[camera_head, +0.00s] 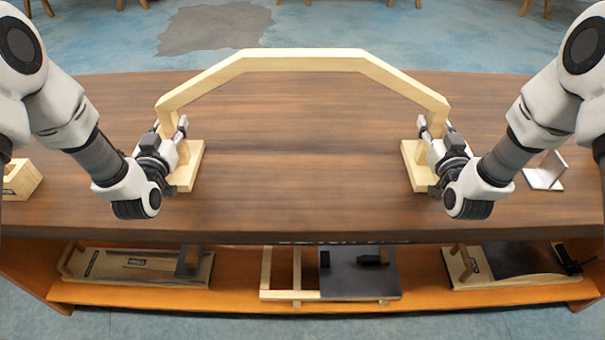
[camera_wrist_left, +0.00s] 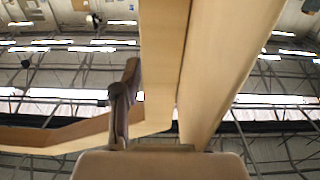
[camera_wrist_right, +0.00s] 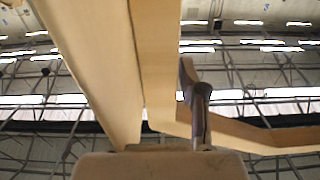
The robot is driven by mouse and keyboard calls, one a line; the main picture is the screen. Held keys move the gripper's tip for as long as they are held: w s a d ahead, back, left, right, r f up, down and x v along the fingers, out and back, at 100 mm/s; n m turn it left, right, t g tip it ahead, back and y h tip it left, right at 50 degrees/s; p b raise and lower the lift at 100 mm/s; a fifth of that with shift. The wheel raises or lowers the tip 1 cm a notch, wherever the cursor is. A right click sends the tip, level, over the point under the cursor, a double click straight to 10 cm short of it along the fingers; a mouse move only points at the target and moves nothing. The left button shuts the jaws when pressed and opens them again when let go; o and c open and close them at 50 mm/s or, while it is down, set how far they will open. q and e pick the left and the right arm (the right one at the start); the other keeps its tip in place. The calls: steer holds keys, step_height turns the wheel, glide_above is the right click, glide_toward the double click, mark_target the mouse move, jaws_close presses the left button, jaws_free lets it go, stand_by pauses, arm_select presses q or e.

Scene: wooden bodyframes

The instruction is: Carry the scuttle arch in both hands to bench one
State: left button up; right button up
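The scuttle arch (camera_head: 310,60) is a pale wooden frame with a flat top bar, sloping sides and short legs on square foot plates. It stands upright across the dark brown table, and its feet appear to rest on the top. My left gripper (camera_head: 172,132) has its fingers around the left leg and looks shut on it. My right gripper (camera_head: 434,132) is placed the same way on the right leg. In the left wrist view one finger lies against the leg (camera_wrist_left: 163,70); the right wrist view mirrors this at the other leg (camera_wrist_right: 158,70). The far fingers are hidden there.
The tabletop (camera_head: 300,150) is clear beneath the arch. A small wooden box (camera_head: 22,180) sits at the left edge and a pale metal bracket (camera_head: 545,170) at the right. An orange shelf (camera_head: 230,296) below holds several wooden fixtures. Blue floor lies beyond the table.

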arm_select(q)
steer(key=shift+r, duration=0.15)
arm_select(e)
steer(key=shift+r, duration=0.15)
arm_select(q)
steer(key=shift+s, duration=0.15)
steer(key=shift+s, duration=0.35)
arm_select(e)
steer(key=shift+s, duration=0.15)
arm_select(q)
steer(key=s, duration=1.1)
arm_select(e)
steer(key=s, duration=1.1)
steer(key=shift+s, duration=0.4)
arm_select(q)
steer(key=shift+s, duration=0.1)
